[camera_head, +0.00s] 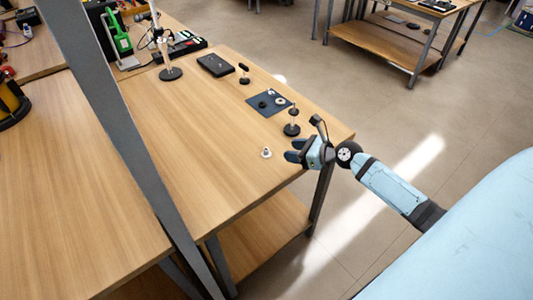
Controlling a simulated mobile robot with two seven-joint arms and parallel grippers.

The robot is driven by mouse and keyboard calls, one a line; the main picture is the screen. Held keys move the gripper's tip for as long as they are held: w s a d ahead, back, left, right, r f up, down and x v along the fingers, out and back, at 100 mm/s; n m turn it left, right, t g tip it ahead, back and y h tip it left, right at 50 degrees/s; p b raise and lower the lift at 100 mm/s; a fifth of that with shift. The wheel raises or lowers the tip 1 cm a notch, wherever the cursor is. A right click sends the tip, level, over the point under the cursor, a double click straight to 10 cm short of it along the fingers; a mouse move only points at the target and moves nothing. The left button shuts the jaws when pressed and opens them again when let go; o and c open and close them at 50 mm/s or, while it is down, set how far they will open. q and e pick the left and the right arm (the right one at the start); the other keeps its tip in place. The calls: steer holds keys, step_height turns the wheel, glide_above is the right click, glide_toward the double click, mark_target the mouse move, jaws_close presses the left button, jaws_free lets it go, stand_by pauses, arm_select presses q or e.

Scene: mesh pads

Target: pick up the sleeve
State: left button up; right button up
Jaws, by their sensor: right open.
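A small pale, flanged piece, which looks like the sleeve (266,153), stands on the wooden table (205,130) near its right edge. My right gripper (288,150) comes in from the right, low over the table edge. Its fingers point left at the small piece and are open with nothing between them. A short gap shows between the fingertips and the piece. My left gripper is out of view.
A dark pad (260,110) with small round parts lies behind the gripper. Black-based stands (291,130) and (244,80) are beside it. A black box (215,65) and a taller stand (170,74) are farther back. The table's middle is clear.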

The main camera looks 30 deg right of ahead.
mark_target(265, 149)
steer(key=x, duration=0.9)
steer(key=shift+a+f, duration=0.25)
steer(key=shift+f, duration=0.05)
steer(key=c, duration=0.7)
